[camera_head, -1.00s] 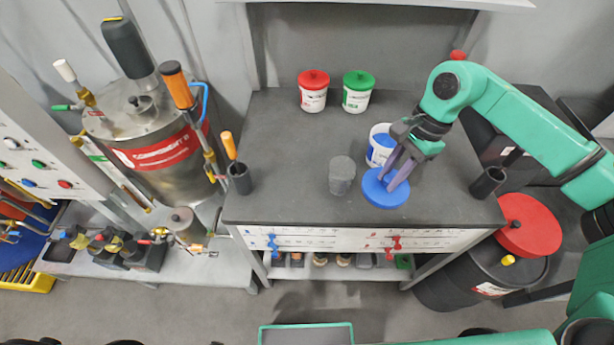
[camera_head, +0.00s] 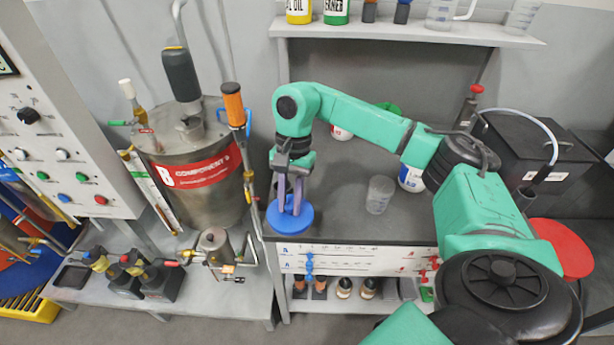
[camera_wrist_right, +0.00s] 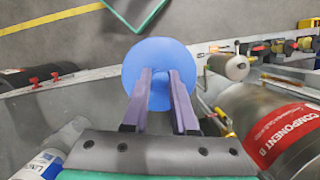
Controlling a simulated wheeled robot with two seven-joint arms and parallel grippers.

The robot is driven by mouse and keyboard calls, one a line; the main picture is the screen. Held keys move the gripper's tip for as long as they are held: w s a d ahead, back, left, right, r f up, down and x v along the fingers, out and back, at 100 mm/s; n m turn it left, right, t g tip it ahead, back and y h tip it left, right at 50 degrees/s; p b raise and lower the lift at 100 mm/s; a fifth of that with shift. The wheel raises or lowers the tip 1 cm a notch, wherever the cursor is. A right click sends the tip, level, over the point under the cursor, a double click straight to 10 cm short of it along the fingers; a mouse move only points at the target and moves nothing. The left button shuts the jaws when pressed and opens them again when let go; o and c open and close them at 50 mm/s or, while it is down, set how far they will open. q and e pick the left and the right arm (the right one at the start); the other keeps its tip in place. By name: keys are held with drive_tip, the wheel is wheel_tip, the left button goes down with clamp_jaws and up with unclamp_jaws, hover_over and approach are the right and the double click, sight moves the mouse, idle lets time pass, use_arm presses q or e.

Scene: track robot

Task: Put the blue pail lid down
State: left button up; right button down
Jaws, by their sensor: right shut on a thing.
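The blue pail lid (camera_head: 291,220) is a round disc with a knob at the front left corner of the dark worktable (camera_head: 345,222). My right gripper (camera_head: 290,204) points down and is shut on its knob. The lid also shows in the right wrist view (camera_wrist_right: 158,52), between the purple fingers (camera_wrist_right: 160,78), overlapping the table's edge. I cannot tell whether it touches the tabletop. The white pail with blue contents (camera_head: 411,180) stands open behind my right arm and is partly hidden. My left gripper is not in view.
A clear beaker (camera_head: 380,195) stands right of the lid. The red-labelled steel tank (camera_head: 195,165) stands close on the left, with an orange-handled lever (camera_head: 233,105). The tabletop between lid and beaker is clear.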

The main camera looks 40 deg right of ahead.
drive_tip(key=w+d+r+m+t+h+b, duration=0.1)
drive_tip(key=d+r+m+t+h+b, duration=0.2)
drive_tip(key=d+m, duration=0.75)
drive_tip(key=w+d+r+m+t+b, duration=0.25)
drive_tip(key=r+m+b, duration=0.3)
drive_tip(key=m, duration=1.15)
drive_tip(key=shift+g, duration=0.35)
drive_tip(key=f+b, duration=0.1)
drive_tip(key=f, duration=0.5)
drive_tip(key=f+b, duration=0.2)
drive_tip(key=f, duration=0.5)
drive_tip(key=s+f+b, duration=0.1)
drive_tip(key=f+b, duration=0.1)
drive_tip(key=f, duration=0.4)
drive_tip(key=shift+d+f, duration=0.15)
drive_tip(key=shift+f, duration=0.15)
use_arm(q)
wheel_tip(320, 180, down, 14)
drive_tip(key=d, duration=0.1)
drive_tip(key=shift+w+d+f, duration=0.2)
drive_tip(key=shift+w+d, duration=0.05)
use_arm(e)
drive_tip(key=c, duration=0.7)
unclamp_jaws()
use_arm(q)
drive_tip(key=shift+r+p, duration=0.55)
drive_tip(key=shift+p, duration=0.05)
use_arm(e)
drive_tip(key=v, duration=1.2)
